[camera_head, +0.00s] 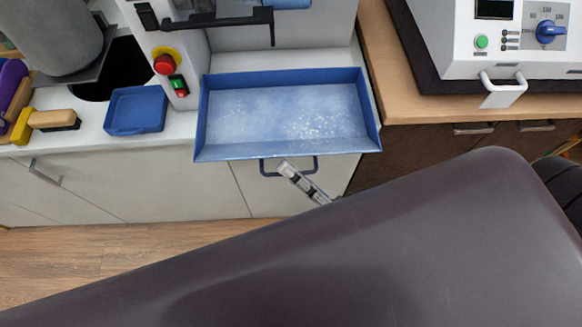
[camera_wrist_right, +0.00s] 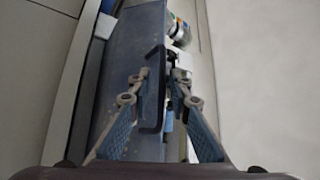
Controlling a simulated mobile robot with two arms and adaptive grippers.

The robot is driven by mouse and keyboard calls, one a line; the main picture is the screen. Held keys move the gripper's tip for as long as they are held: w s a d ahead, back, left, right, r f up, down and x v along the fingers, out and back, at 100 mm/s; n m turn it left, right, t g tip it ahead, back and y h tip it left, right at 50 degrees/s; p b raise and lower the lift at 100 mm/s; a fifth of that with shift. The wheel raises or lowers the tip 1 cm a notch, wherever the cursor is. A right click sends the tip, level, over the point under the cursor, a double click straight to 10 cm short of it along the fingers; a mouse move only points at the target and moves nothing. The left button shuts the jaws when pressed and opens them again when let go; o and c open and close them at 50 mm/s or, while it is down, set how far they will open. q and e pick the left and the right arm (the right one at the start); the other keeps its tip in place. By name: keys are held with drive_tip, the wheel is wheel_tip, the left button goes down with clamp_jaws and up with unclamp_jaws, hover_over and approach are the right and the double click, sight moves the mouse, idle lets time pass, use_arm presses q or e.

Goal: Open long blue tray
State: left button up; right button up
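The long blue tray (camera_head: 373,108) is a wide, shallow blue tray with its pale, speckled inside visible from above. It juts out over the white cabinet front. Its dark handle (camera_head: 314,166) hangs below the front edge. My right gripper (camera_head: 285,168) is at the handle, coming from the lower right. In the right wrist view the two fingers of my right gripper (camera_wrist_right: 159,85) stand apart on either side of the dark handle (camera_wrist_right: 150,125). The handle lies between them, and a gap shows, so the gripper looks open. My left gripper is not seen.
A smaller blue tray (camera_head: 137,111) sits on the white counter to the left. A red stop button (camera_head: 165,64) is on the machine behind. A white device with a blue knob (camera_head: 549,32) stands on the wooden cabinet at right. A large dark shape fills the foreground.

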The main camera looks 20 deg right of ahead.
drive_tip(key=v, duration=1.2)
idle(0.6)
drive_tip(key=w+d+f+n+g+h, duration=0.1)
drive_tip(key=d+f+g+h, duration=0.15)
drive_tip(key=f, duration=0.85)
drive_tip(key=w+d+f+n+g+h, duration=0.15)
drive_tip(key=f+h, duration=0.25)
drive_tip(key=f, duration=0.7)
drive_tip(key=w+d+f+n+g+h, duration=0.1)
drive_tip(key=d+f+n+g+h, duration=0.15)
drive_tip(key=f, duration=0.75)
drive_tip(key=s+f+n+g+h, duration=0.3)
drive_tip(key=s+f+g, duration=0.8)
drive_tip(key=s+f, duration=0.7)
drive_tip(key=shift+s+d+n+h, duration=0.15)
drive_tip(key=shift+s+n+h, duration=0.25)
